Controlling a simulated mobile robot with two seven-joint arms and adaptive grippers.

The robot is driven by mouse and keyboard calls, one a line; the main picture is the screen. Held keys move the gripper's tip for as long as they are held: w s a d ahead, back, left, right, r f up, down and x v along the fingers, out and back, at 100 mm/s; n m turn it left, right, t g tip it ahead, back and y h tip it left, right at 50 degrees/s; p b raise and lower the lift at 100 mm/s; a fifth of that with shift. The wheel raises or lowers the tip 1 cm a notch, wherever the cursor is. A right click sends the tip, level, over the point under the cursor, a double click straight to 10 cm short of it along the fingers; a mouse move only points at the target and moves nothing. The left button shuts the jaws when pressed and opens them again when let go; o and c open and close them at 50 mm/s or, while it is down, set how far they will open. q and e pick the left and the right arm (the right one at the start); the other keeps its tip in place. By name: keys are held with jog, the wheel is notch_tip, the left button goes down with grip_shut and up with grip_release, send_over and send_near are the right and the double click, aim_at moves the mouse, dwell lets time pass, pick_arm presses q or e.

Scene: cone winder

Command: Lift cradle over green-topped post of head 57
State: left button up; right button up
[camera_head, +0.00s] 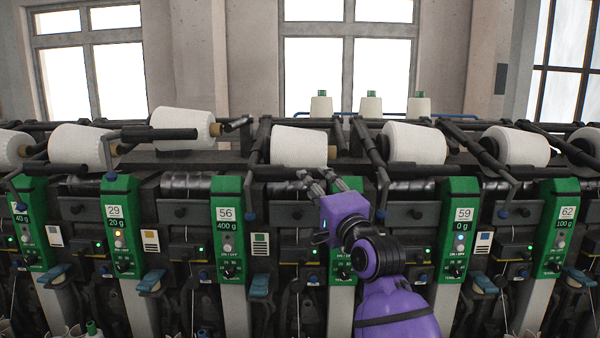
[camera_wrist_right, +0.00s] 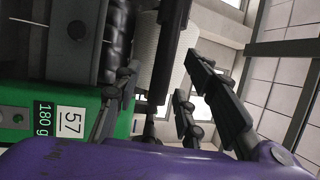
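My right gripper (camera_head: 313,183), with a purple wrist, is in front of the upper part of head 57's green-topped post (camera_head: 352,184), hiding much of it. The post's "57" and "180 g" label shows in the wrist view (camera_wrist_right: 58,120). To the left, a white cone (camera_head: 300,147) lies in the cradle, whose dark handle bar (camera_head: 282,173) runs toward my fingers. The bar also shows in the wrist view (camera_wrist_right: 172,45). My left gripper is out of view.
Posts of head 56 (camera_head: 228,215) and head 59 (camera_head: 460,215) stand either side. A neighbouring dark lever (camera_head: 372,150) and a white cone (camera_head: 415,142) are close on the right. A handle bar at the left (camera_head: 160,134) sits raised. Several cones stand upright behind.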

jog(key=x, duration=0.5)
jog(key=shift+w+a+r, duration=0.1)
jog(key=shift+w+r, duration=0.1)
jog(key=shift+w+a, duration=0.1)
jog(key=shift+w, duration=0.2)
jog(key=shift+r, duration=0.15)
jog(key=shift+w, duration=0.1)
jog(key=c, duration=0.9)
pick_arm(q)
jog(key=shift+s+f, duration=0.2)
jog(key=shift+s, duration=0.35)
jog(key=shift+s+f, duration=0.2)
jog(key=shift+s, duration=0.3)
pick_arm(e)
grip_shut()
